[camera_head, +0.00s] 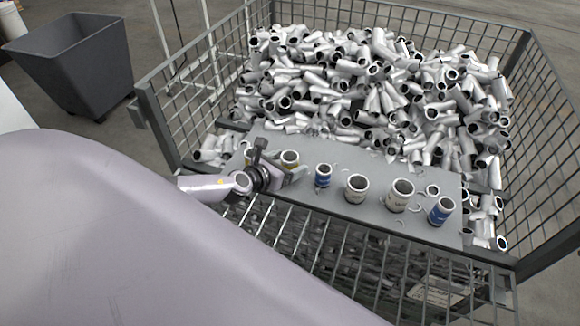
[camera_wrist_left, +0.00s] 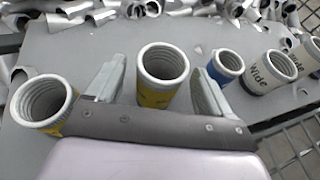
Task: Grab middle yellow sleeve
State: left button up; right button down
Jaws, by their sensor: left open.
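A yellow-banded sleeve with a white ribbed mouth (camera_wrist_left: 163,92) stands upright between the fingers of my left gripper (camera_wrist_left: 158,85) in the left wrist view. The gripper is open, with one finger on each side of the sleeve; I see gaps and no clear contact. Another yellow sleeve (camera_wrist_left: 43,104) stands to the left, outside the left finger. In the head view my left gripper (camera_head: 282,168) is at the left part of the grey board, with a yellow sleeve (camera_head: 290,158) behind its fingers. Other yellow parts there are partly hidden by the gripper. My right gripper is not in view.
Right of the gripper stand a small blue sleeve (camera_head: 323,176), two white-and-dark sleeves (camera_head: 356,189) (camera_head: 400,196) and a larger blue one (camera_head: 441,211). The board (camera_head: 330,210) lies in a wire cage (camera_head: 190,100) full of metal pipe pieces (camera_head: 370,80). A grey bin (camera_head: 80,65) stands outside.

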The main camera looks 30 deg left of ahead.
pick_arm(q)
jog(key=shift+w+f, duration=0.25)
jog(key=shift+w, duration=0.35)
jog(key=shift+c, duration=0.4)
jog(key=c, duration=1)
jog(key=shift+c, duration=1.3)
jog(key=shift+r, duration=0.15)
